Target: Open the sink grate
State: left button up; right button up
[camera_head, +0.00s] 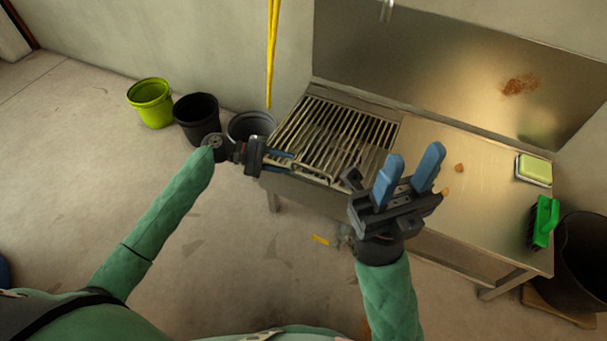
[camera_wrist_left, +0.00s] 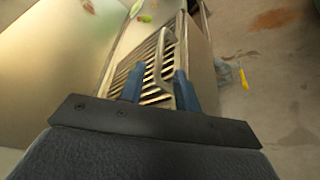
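The sink grate (camera_head: 335,130) is a panel of parallel metal bars lying flat over the left part of the steel counter. Its metal loop handle (camera_head: 318,176) is at the front edge; the handle (camera_wrist_left: 163,52) also shows in the left wrist view. My left gripper (camera_head: 283,161) is at the grate's front left, its fingers pointing toward the handle. In the left wrist view the left gripper's fingers (camera_wrist_left: 160,84) are apart, with the handle appearing between them; contact cannot be told. My right gripper (camera_head: 409,170) is open and empty, in front of the counter.
The counter's right part (camera_head: 455,165) holds a green sponge (camera_head: 535,169) and a green brush (camera_head: 543,222). A lime bucket (camera_head: 150,103) and a black bucket (camera_head: 197,117) stand on the floor at left. A dark bin (camera_head: 585,255) stands right. A yellow strip (camera_head: 271,50) hangs behind.

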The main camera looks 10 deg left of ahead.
aim_at(308, 168)
pick_arm(q)
jog(key=shift+b+x, duration=0.95)
jog(key=shift+x, duration=2.85)
grip_shut()
